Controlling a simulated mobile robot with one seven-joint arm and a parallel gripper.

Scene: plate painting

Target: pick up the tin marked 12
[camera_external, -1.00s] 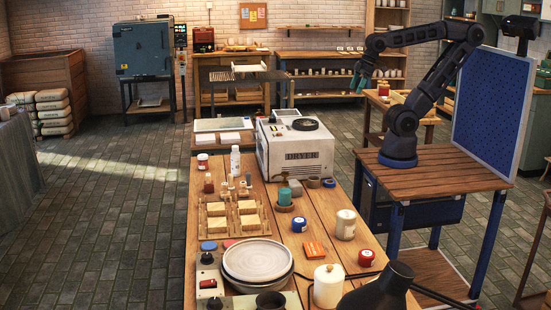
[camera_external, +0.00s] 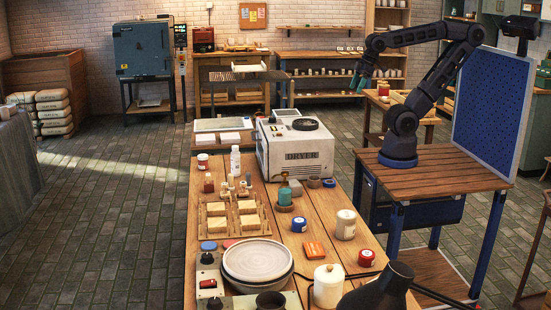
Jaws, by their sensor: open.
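Several small tins stand on the long wooden table. A blue tin (camera_external: 299,225) is near the middle, and a red tin (camera_external: 366,257) is at the right edge. A red-lidded tin (camera_external: 202,162) is at the far left, with a dark red one (camera_external: 209,183) nearer. Their labels are too small to read, so I cannot tell which is marked 12. My gripper (camera_external: 359,84) has teal fingers, is open and empty, and hangs high in the air beyond the table's right side, well away from these tins.
A white dryer (camera_external: 295,148) stands at the table's back right. A green bottle (camera_external: 284,193), a cream canister (camera_external: 345,224), a white lidded jar (camera_external: 328,286) and stacked plates (camera_external: 257,262) crowd the table. A dark lamp (camera_external: 383,287) fills the front right.

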